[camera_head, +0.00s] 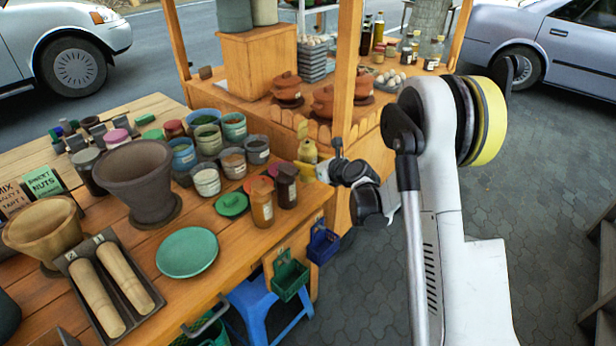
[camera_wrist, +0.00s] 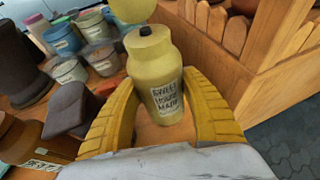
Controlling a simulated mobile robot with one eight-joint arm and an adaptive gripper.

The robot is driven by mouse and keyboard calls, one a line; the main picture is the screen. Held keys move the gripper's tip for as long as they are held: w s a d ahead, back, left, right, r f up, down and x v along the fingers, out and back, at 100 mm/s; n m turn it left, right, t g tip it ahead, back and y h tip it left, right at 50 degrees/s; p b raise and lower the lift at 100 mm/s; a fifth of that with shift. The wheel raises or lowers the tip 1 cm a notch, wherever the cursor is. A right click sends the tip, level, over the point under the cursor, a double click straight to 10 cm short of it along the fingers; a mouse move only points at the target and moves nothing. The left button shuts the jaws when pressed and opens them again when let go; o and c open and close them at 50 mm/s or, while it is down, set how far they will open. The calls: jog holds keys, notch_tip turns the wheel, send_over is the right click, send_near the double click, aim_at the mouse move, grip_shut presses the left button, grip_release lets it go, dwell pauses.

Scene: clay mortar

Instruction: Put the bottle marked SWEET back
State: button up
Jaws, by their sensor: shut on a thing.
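The SWEET bottle (camera_wrist: 158,75) is yellow with a dark cap and a white handwritten label whose top line reads SWEET. It stands between the two yellow fingers of my gripper (camera_wrist: 162,115) in the wrist view, and the fingers are shut on it. In the head view the bottle (camera_head: 307,152) is a small yellow shape at the table's right corner, beside my gripper (camera_head: 318,168), which is partly hidden by my arm. I cannot tell whether its base touches the table (camera_head: 130,326).
An orange-brown bottle (camera_head: 262,203) and a dark brown bottle (camera_head: 286,186) stand close by, near the table's edge. Open paint-like pots (camera_head: 206,180) crowd to the left. A wooden stall wall (camera_wrist: 275,60) rises close on the right. Green (camera_head: 289,278) and blue (camera_head: 322,245) bins hang on the table's side.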

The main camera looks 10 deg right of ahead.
jog(key=shift+f+b, duration=1.05)
jog(key=shift+f, duration=0.95)
jog(key=shift+f, duration=0.2)
jog(key=o, duration=1.2)
jog(key=shift+r, duration=0.15)
